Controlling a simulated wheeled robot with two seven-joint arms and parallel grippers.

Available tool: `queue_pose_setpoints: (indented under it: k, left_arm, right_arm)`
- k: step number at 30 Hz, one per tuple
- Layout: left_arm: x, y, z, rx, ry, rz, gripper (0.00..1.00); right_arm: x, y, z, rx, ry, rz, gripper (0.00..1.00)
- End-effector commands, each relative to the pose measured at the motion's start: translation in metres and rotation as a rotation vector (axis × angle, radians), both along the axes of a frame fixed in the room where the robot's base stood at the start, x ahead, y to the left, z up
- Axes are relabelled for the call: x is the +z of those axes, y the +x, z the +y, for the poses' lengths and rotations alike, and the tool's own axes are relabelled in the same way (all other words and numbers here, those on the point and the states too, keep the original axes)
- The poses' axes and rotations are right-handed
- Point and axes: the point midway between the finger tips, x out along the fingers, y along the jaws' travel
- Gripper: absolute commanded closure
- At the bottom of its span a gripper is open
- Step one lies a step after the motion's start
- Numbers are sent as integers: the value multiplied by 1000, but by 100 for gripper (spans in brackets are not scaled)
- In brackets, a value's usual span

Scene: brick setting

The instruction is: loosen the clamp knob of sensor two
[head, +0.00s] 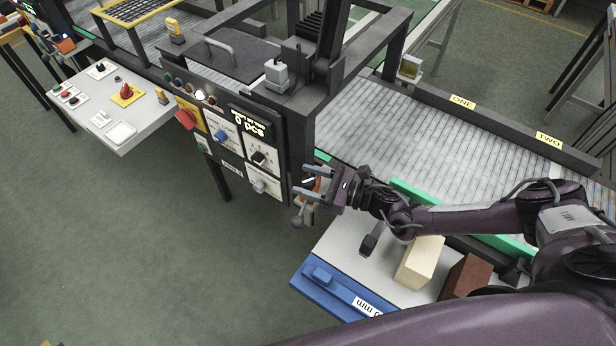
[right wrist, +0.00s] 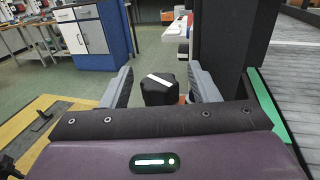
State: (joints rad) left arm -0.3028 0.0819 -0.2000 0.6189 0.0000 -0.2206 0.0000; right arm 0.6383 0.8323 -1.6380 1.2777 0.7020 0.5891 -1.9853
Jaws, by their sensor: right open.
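My right gripper (head: 312,180) is open beside the right edge of the control panel. In the right wrist view its fingers (right wrist: 162,88) stand on either side of a black knob (right wrist: 158,92) with a white bar on its face. A small gap shows between the knob and each finger. An orange part (right wrist: 182,99) shows just behind the knob. In the head view an orange part (head: 313,184) shows between the fingers; the knob is hard to make out there. Labels ONE (head: 462,102) and TWO (head: 548,140) are on the conveyor's far rail. My left gripper is out of view.
The control panel (head: 233,134) with several knobs and a red switch stands left of the gripper. A tray (head: 330,258) with a blue front edge holds a pale block (head: 419,262) and a brown block (head: 466,277) below my right arm. The roller conveyor (head: 400,135) lies behind.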

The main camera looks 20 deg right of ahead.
Motion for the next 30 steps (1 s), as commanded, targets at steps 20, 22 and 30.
queue_pose_setpoints:
  k: [20,22,30]
  left_arm:
    - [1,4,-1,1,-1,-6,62]
    - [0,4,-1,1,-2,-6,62]
    - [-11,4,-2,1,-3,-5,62]
  right_arm:
    - [-1,1,2,1,-1,1,89]
    - [-1,1,2,3,-1,1,89]
    - [-3,3,1,77,-1,-2,89]
